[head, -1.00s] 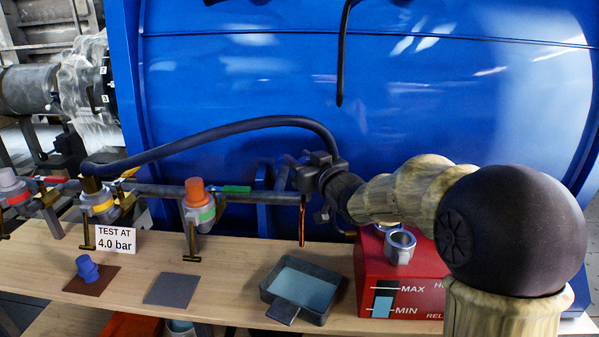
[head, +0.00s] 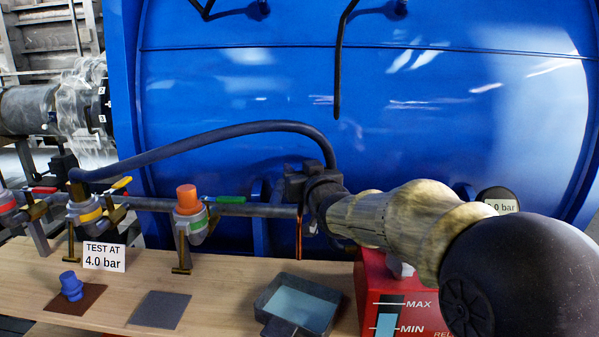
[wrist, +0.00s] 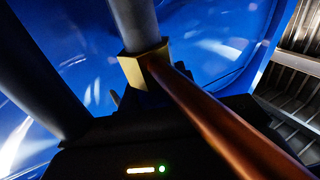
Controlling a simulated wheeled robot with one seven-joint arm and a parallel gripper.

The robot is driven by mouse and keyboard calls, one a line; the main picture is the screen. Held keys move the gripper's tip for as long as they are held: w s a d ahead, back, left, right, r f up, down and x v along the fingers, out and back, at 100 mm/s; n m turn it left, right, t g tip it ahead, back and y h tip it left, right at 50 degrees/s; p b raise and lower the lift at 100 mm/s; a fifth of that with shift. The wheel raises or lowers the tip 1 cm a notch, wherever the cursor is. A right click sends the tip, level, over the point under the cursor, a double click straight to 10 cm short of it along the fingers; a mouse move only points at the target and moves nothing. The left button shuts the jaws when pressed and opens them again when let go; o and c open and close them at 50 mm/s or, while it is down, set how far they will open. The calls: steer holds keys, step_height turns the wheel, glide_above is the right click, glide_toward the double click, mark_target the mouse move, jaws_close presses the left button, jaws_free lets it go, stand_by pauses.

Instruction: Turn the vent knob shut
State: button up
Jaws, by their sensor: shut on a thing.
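My gripper (head: 300,190) is at the right end of the grey pipe (head: 245,209) in front of the blue tank, with its dark jaws shut. The vent knob itself is hidden by the jaws in both views, where my gripper closes around the fitting. A copper tube (head: 299,236) hangs just below my gripper; it also crosses the wrist view (wrist: 215,120). There it meets a brass fitting (wrist: 144,65) on the grey pipe, close beyond my gripper's dark body. How far the knob is turned cannot be seen.
A black hose (head: 215,137) arches over the pipe. Several valves stand along it, one with an orange cap (head: 187,198). On the bench are a "TEST AT 4.0 bar" sign (head: 104,257), a blue plug (head: 71,286), a water tray (head: 262,304) and a red box (head: 410,310).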

steer(key=o, duration=1)
steer(key=shift+c, duration=0.2)
steer(key=p+v, duration=0.2)
steer(key=v, duration=1.5)
steer(key=shift+s, duration=0.15)
steer(key=shift+d, duration=0.1)
